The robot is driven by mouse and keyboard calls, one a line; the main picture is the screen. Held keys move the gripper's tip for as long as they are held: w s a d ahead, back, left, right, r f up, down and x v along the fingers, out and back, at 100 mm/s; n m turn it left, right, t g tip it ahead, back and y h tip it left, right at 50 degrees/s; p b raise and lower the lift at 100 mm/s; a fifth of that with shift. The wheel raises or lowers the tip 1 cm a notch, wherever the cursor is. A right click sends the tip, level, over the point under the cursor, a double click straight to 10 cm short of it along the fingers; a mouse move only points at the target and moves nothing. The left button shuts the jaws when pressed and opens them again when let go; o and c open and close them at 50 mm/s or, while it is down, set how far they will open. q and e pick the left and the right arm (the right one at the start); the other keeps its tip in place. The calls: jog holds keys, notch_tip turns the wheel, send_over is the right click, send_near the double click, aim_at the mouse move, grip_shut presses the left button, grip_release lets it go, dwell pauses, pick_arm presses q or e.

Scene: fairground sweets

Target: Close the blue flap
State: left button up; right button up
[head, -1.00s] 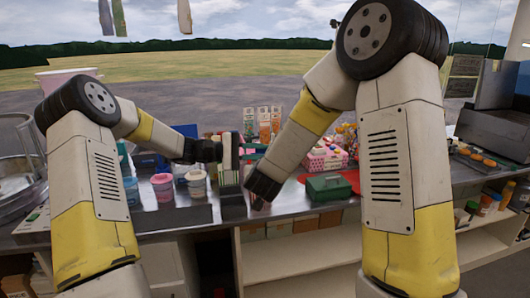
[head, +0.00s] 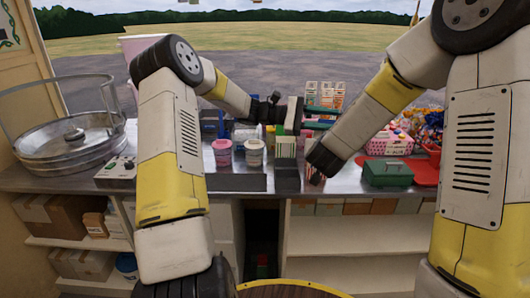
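Blue shapes (head: 209,124) show behind my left forearm, at the back of the counter. My arm hides much of them, so I cannot tell which part is the flap or how far open it stands. My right gripper (head: 318,168) points down and left near the counter's front edge, right of the carton. Its fingers are mostly hidden behind its own wrist.
A pink tub (head: 222,152) and a white tub (head: 254,153) stand left of the carton. A green box (head: 387,173) sits on the right, by a pink dotted box (head: 390,144). A large metal bowl (head: 75,140) fills the left end.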

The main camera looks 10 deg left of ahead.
pick_arm(q)
jog(key=shift+w+r+n, duration=0.25)
jog(key=shift+w+n, duration=0.35)
jog(key=shift+n, duration=0.6)
jog(key=w+n, duration=0.1)
jog(key=n, duration=0.2)
jog(key=shift+w+r, duration=0.15)
jog(key=shift+w, duration=0.25)
jog(key=w+a+n, duration=0.2)
jog(key=a+n, duration=0.3)
jog(key=a, duration=0.7)
jog(key=s+d+r+m+y, duration=0.2)
jog(key=s+d+m+y, duration=0.15)
jog(key=s, duration=0.35)
jog(key=s+d+r+m+y, duration=0.1)
jog(key=s+d+m+y, duration=0.3)
jog(key=s, duration=0.3)
jog(key=s+a+m+t+y, duration=0.2)
jog(key=s+a+m+y, duration=0.2)
jog(key=s, duration=0.5)
jog(key=s+a+f+m+t+y, duration=0.1)
jog(key=s+a+m+t+y, duration=0.2)
jog(key=s+m, duration=0.4)
jog(key=shift+s+a+f+y, duration=0.3)
jog(key=shift+s+a, duration=0.45)
jog(key=shift+s, duration=1.05)
